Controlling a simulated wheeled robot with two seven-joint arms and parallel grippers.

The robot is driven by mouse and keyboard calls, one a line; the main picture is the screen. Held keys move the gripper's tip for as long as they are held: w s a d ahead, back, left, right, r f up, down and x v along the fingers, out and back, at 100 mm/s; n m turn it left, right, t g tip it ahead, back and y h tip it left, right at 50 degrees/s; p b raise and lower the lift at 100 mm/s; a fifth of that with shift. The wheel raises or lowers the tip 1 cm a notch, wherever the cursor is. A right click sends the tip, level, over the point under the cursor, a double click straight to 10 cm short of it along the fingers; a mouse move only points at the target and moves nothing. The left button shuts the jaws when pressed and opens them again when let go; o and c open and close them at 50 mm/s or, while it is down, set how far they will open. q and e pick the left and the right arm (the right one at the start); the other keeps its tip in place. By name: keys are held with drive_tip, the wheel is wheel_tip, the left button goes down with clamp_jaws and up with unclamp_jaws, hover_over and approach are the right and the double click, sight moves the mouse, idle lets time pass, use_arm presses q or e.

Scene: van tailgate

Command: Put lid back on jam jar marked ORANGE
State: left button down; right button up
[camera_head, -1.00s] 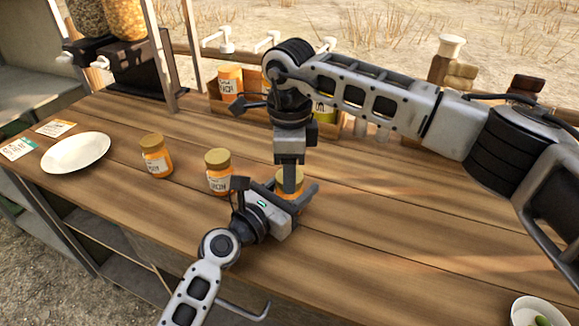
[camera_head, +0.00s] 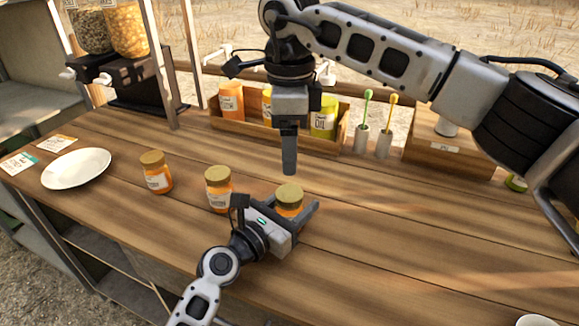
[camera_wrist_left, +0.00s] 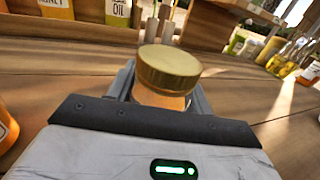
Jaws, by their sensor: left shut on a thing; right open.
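A jam jar (camera_head: 288,208) with orange contents stands on the wooden counter, its gold lid (camera_head: 290,192) sitting on top. My left gripper (camera_head: 297,218) is shut around this jar's body; the left wrist view shows the gold lid (camera_wrist_left: 168,68) on the jar (camera_wrist_left: 160,99) between the fingers. The held jar's label is hidden. My right gripper (camera_head: 289,172) is open and empty, pointing down just above and behind the lid, apart from it. Two more lidded orange jars, a middle jar (camera_head: 219,189) and a left jar (camera_head: 157,172), stand to the left; their labels are too small to read.
A white plate (camera_head: 76,169) and cards (camera_head: 57,144) lie at the left. A wooden crate (camera_head: 222,124) with bottles stands behind my right gripper, beside holders with green and yellow-topped sticks (camera_head: 387,115).

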drive_tip(key=shift+r, duration=1.35)
use_arm(q)
drive_tip(key=c, duration=0.5)
unclamp_jaws()
drive_tip(key=b+v, duration=0.1)
drive_tip(key=v, duration=1.4)
drive_tip(key=shift+f, duration=0.15)
drive_tip(key=shift+s+a, duration=0.3)
drive_tip(key=shift+s, duration=0.1)
use_arm(e)
drive_tip(key=shift+f, duration=0.6)
